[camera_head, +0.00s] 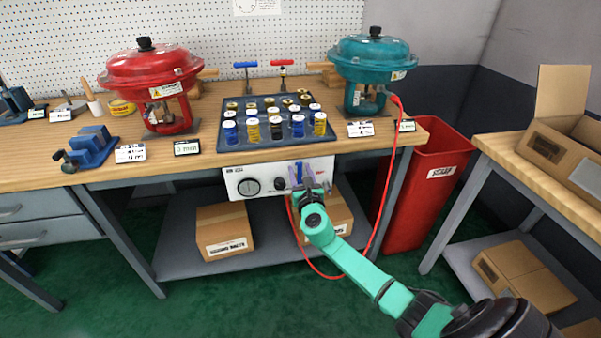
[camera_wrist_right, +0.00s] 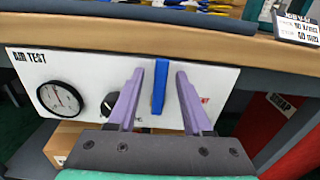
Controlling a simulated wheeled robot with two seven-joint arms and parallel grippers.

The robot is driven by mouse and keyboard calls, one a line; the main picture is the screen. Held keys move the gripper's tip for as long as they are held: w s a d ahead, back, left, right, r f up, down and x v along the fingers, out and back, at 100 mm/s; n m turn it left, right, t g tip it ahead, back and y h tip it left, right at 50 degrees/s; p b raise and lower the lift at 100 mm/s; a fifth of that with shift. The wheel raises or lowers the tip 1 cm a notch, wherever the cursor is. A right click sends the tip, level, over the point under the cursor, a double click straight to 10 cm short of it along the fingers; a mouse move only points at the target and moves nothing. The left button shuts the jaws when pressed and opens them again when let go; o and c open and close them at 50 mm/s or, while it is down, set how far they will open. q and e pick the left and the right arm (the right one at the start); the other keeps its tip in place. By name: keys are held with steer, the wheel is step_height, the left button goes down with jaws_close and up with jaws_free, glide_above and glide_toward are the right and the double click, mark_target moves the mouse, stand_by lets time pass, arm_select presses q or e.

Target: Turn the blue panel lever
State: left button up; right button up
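The white panel (camera_head: 244,181) marked "AIR TEST" is mounted under the front edge of the workbench. Its blue lever (camera_wrist_right: 160,86) stands upright in the right wrist view, between the two purple fingers of my right gripper (camera_wrist_right: 160,98). The fingers are open, with a visible gap on each side of the lever. In the head view my right gripper (camera_head: 301,175) is in front of the right part of the panel and hides much of the lever. My left gripper is not in view.
A gauge (camera_wrist_right: 60,98) and a black knob (camera_head: 280,184) are on the panel left of the lever. A red hose (camera_head: 384,200) hangs to the right, near my right arm. The bench edge (camera_wrist_right: 120,36) runs just above the panel. A red scrap bin (camera_head: 430,205) stands right.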

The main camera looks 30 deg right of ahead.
steer(key=p+v, duration=0.1)
steer(key=v, duration=1.3)
steer(key=shift+s+a, duration=0.2)
steer(key=shift+s, duration=0.1)
steer(key=shift+d+f, duration=0.1)
steer(key=shift+f, duration=0.05)
steer(key=s+d+f+m+g+y+p, duration=0.15)
steer(key=s+f+m+g, duration=0.3)
steer(key=f, duration=0.45)
steer(key=s+d+f+m+g+p, duration=0.25)
steer(key=s+f+m, duration=0.2)
steer(key=f, duration=0.35)
steer(key=s+d+f+m+g+y+p, duration=0.1)
steer(key=s+f+m+g+p, duration=0.25)
steer(key=f+m, duration=0.4)
steer(key=s+a+f+m+g+y+p, duration=0.1)
steer(key=s+f+m, duration=0.3)
steer(key=s, duration=0.4)
steer(key=s+a+f+m+g+y+p, duration=0.1)
steer(key=s+a+f+m, duration=0.3)
steer(key=s, duration=0.4)
steer(key=s+a+f+m+g+y+p, duration=0.1)
steer(key=s+a+f+m+g+p, duration=0.1)
steer(key=s, duration=0.6)
step_height(320, 180, down, 2)
steer(key=m+g, duration=0.1)
steer(key=m, duration=0.2)
steer(key=shift+a, duration=0.35)
